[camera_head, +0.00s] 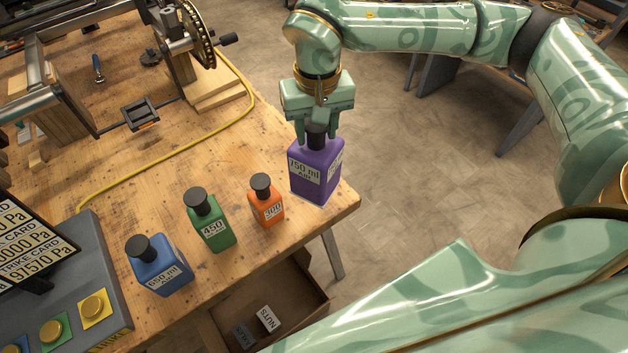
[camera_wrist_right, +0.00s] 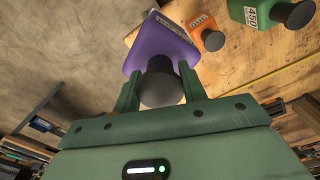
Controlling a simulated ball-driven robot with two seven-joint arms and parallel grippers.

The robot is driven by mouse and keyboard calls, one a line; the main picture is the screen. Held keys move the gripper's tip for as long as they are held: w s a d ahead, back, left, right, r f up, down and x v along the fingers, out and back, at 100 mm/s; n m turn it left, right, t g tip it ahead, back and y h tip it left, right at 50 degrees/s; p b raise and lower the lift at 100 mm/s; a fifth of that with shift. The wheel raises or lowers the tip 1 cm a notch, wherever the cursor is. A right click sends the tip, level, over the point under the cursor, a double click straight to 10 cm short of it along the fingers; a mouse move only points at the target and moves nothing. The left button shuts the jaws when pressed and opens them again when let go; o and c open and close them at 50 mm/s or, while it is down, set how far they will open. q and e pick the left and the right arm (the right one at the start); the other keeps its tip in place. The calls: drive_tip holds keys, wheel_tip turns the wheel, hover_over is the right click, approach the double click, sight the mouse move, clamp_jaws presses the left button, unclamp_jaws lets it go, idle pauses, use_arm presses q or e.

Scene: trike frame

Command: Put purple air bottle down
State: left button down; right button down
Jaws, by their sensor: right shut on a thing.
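The purple air bottle (camera_head: 316,172), labelled 750 ml, is upright at the near right corner of the wooden workbench (camera_head: 225,165). My right gripper (camera_head: 316,136) comes from above and is shut on its black cap. I cannot tell whether the bottle's base touches the bench top or is slightly above it. In the right wrist view the purple bottle (camera_wrist_right: 158,45) extends away from the fingers (camera_wrist_right: 160,88), with the dark cap between them. My left gripper is not in view.
An orange bottle (camera_head: 266,203), a green bottle (camera_head: 210,222) and a blue bottle (camera_head: 159,266) stand in a row left of the purple one. A grey button panel (camera_head: 100,268) is at lower left. A yellow cord (camera_head: 165,158) crosses the bench. An open drawer (camera_head: 290,289) is below.

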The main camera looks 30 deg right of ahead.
drive_tip(key=w+d+f+m+b, duration=0.25)
drive_tip(key=w+d+m, duration=0.2)
drive_tip(key=w, duration=0.45)
wheel_tip(320, 180, down, 11)
drive_tip(key=b, duration=0.1)
drive_tip(key=shift+w+a, duration=0.35)
drive_tip(key=shift+a, duration=0.05)
drive_tip(key=shift+f, duration=0.1)
drive_tip(key=c, duration=0.8)
unclamp_jaws()
wheel_tip(320, 180, up, 12)
drive_tip(key=shift+r+p, duration=0.15)
drive_tip(key=shift+p, duration=0.85)
